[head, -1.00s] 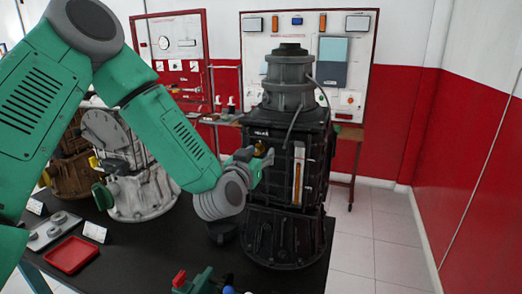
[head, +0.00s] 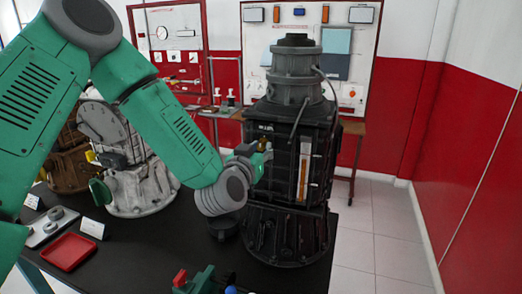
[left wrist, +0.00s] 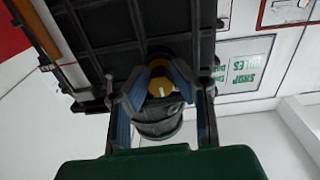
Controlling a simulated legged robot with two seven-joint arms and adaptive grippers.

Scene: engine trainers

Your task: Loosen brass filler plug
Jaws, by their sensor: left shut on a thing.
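The brass filler plug (head: 263,144) is on the upper left side of the tall dark engine trainer (head: 284,170). My left gripper (head: 262,153) reaches it from the left, and the fingers hide part of the plug in the head view. In the left wrist view the plug's round yellow face (left wrist: 161,87) with a pale mark sits between the two fingers of my left gripper (left wrist: 162,93). The gripper is shut on the plug. I cannot see my right gripper.
A pale housing (head: 140,180) stands left of the trainer on the black table (head: 150,255). A red tray (head: 69,252) and small cards lie at the left. A green device with a red part (head: 194,282) is at the front edge. White tiled floor is clear at the right.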

